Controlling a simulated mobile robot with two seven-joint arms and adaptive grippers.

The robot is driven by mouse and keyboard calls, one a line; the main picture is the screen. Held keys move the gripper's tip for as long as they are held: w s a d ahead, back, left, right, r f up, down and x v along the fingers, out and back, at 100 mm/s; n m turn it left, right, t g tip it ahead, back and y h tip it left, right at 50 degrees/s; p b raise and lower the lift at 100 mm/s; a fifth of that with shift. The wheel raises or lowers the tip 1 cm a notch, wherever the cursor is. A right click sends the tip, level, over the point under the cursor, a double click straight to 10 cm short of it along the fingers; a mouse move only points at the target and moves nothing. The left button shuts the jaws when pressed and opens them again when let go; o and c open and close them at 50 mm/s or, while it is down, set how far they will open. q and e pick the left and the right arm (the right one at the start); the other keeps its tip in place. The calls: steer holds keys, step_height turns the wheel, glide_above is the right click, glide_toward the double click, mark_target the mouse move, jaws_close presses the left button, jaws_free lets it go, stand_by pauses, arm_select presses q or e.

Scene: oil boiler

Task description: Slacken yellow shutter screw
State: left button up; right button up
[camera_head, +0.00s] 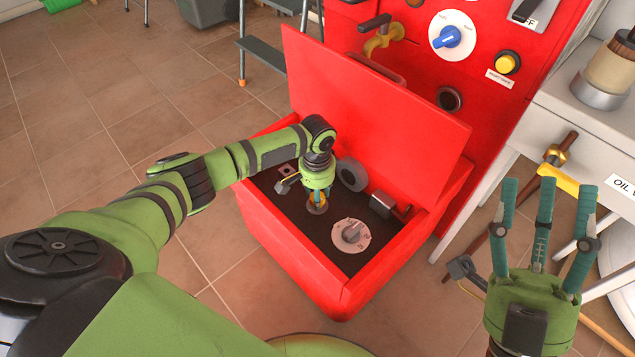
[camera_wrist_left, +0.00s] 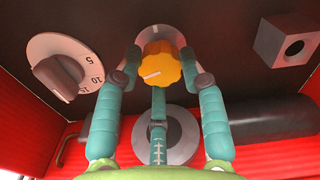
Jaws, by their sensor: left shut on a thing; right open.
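The yellow shutter screw (camera_wrist_left: 160,66) is a lobed knob with a white mark on a grey round base in the left wrist view. In the head view the yellow screw (camera_head: 316,197) shows only partly, on the dark panel inside the open red box. My left gripper (camera_head: 317,200) reaches down into the box, and its teal fingers (camera_wrist_left: 161,75) are shut around the knob from the sides. My right gripper (camera_head: 540,190) is open and empty, fingers pointing up, at the right of the head view.
A grey dial with numbers (camera_head: 351,235) is beside the screw on the panel. The raised red lid (camera_head: 370,110) stands behind the left gripper. The red box wall (camera_head: 290,255) surrounds the panel. A white table (camera_head: 580,115) stands at right.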

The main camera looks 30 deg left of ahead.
stand_by(0.4)
arm_select(q)
steer(key=o, duration=1.1)
steer(key=shift+s, duration=0.15)
steer(key=shift+o, duration=0.2)
step_height(320, 180, up, 12)
